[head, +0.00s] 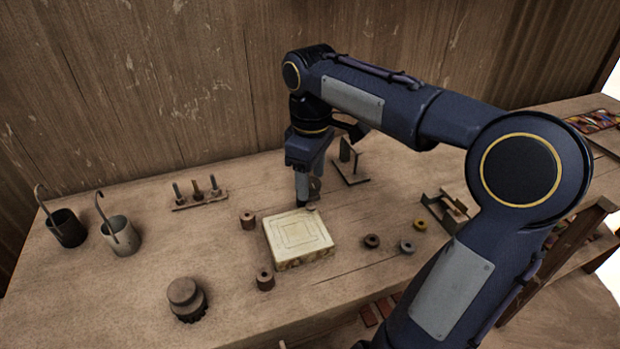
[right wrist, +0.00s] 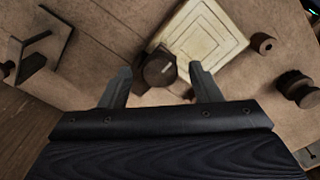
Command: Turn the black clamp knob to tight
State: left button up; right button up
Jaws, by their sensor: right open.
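The dark clamp knob (right wrist: 158,68) shows in the right wrist view as a short round cap with a small pale mark on its face. It stands against the edge of a cream square block (right wrist: 207,35), which also shows in the head view (head: 298,236). My right gripper (right wrist: 161,84) is open, its two fingers spread with the knob in line with the gap between them. I cannot tell whether either finger touches it. In the head view my right gripper (head: 306,196) points down at the block's back edge and mostly hides the knob. My left gripper is not in view.
Small ring-like cylinders (head: 248,220) stand around the block. A dark jar-like weight (head: 186,298) is at the front left. Two cups (head: 121,236) with hooked handles and a peg rack (head: 200,197) are at the left. A bracket (head: 351,169) stands behind my gripper.

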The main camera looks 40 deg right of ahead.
jog(key=shift+f, duration=0.2)
jog(key=shift+c, duration=0.3)
jog(key=c, duration=0.9)
